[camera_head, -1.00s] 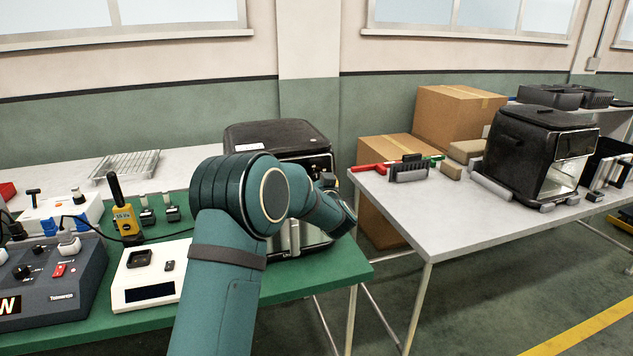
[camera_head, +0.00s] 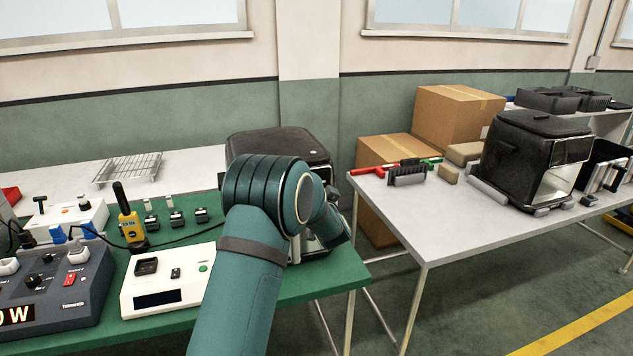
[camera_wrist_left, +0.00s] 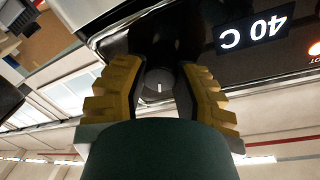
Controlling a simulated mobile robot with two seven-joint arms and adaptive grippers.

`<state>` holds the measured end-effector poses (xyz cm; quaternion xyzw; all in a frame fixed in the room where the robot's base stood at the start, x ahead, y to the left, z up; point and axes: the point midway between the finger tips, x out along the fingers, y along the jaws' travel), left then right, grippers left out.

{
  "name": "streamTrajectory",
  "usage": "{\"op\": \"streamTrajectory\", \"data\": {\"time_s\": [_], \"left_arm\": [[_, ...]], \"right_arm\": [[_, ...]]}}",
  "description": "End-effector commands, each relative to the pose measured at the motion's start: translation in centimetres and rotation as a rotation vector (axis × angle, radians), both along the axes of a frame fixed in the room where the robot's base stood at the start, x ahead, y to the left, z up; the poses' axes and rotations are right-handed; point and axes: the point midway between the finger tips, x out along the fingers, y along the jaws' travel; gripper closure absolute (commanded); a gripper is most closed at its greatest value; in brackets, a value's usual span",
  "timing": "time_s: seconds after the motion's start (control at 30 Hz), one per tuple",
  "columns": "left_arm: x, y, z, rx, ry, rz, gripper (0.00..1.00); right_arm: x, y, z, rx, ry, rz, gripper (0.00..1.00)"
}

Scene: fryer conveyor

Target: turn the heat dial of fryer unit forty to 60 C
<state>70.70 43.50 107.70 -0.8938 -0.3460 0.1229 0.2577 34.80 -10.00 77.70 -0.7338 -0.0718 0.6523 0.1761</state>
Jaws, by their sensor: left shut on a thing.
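The near fryer (camera_head: 275,138) is a black unit on the green table, largely covered by my left arm in the head view. In the left wrist view, its display (camera_wrist_left: 252,33) appears upside down and reads 40 C. The round dark dial (camera_wrist_left: 157,86) with a pale pointer mark sits between the yellow-padded fingers of my left gripper (camera_wrist_left: 157,82), which is shut on it. In the head view the left gripper and dial are hidden behind my arm. My right gripper is in no view.
A dark control box (camera_head: 55,290), a white device (camera_head: 170,285) and a yellow handheld meter (camera_head: 131,228) stand left of my arm. A second black fryer (camera_head: 532,155) stands on the grey table (camera_head: 440,225) at right. Cardboard boxes (camera_head: 455,115) are behind.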

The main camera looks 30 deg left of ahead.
Motion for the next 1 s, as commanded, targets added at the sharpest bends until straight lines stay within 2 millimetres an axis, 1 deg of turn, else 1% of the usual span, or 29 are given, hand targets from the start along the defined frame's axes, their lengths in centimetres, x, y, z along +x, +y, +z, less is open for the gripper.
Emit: {"op": "streamTrajectory", "data": {"time_s": [0.03, 0.1, 0.4, 0.5, 0.7, 1.0], "left_arm": [[0.0, 0.0, 0.5, 0.03, 0.039, -0.005, 1.0], [0.0, 0.0, 0.5, 0.073, 0.09, -0.013, 1.0], [-0.1, 0.1, 0.5, 0.243, 0.291, -0.046, 1.0], [-0.1, 0.1, 0.4, 0.289, 0.347, -0.055, 1.0], [-0.1, 0.2, 0.4, 0.359, 0.429, -0.068, 1.0], [-0.1, 0.3, 0.3, 0.408, 0.489, -0.076, 1.0]], "right_arm": [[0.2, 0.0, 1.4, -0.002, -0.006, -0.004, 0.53], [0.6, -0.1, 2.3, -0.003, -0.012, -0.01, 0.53], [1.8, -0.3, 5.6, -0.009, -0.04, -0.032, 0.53], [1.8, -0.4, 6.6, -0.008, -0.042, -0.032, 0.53], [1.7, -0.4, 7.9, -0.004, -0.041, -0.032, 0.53], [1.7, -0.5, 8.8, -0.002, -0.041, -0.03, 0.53]]}}
